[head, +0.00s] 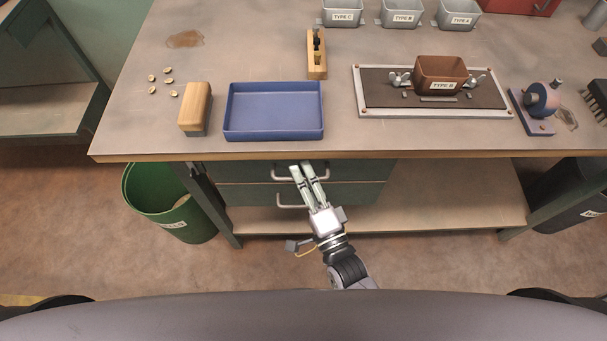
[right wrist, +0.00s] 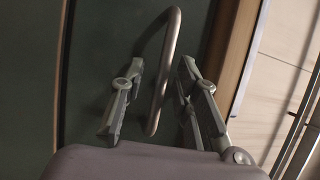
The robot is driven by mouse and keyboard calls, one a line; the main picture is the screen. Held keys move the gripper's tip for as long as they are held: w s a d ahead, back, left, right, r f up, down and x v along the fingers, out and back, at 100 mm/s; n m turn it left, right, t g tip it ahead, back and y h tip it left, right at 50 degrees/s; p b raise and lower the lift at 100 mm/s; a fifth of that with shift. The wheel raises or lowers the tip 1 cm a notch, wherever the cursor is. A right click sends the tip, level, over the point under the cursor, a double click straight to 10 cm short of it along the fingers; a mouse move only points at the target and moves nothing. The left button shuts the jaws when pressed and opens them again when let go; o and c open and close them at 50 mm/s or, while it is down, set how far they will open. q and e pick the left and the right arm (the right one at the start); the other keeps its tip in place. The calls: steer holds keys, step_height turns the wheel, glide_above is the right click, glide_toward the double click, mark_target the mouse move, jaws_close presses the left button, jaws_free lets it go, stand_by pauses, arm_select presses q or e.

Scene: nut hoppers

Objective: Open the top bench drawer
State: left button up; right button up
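The top bench drawer (head: 236,172) is a dark green front under the bench edge and looks closed. Its pale bar handle (head: 281,177) also shows as a grey loop in the right wrist view (right wrist: 168,60). My right gripper (head: 301,166) reaches up to this handle in the head view. In the right wrist view my gripper (right wrist: 160,85) has its two fingers apart, one on each side of the handle bar. The bar lies nearer the right finger in that picture, and no firm grip shows. My left gripper is not in view.
A lower drawer with its own handle (head: 290,205) sits just below. The bench top (head: 230,50) overhangs the drawers and bears a blue tray (head: 274,134), a wooden block (head: 196,103) and a brown hopper (head: 440,72). A green bin (head: 150,190) stands left; the floor in front is clear.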

jaws_close()
stand_by(0.8)
